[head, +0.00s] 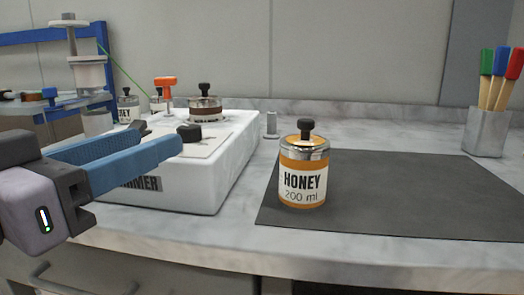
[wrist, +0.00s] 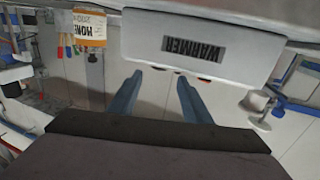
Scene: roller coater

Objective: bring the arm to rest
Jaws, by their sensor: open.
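My gripper (head: 158,150) has two blue fingers and comes in from the left edge in the head view. It is open and empty, in front of the white warmer box (head: 225,165). In the wrist view the fingers of my gripper (wrist: 158,88) stand apart, with the warmer (wrist: 150,42) beyond them. The orange honey jar (head: 303,168) stands upright on the dark mat (head: 430,190), to the right of the warmer and apart from my gripper. The jar also shows in the wrist view (wrist: 90,30). Its metal lid has a black knob.
A blue frame with a metal post (head: 85,75) is at the far left. A grey cup (head: 486,132) with colored-tip brushes stands at the right. Much of the mat is bare.

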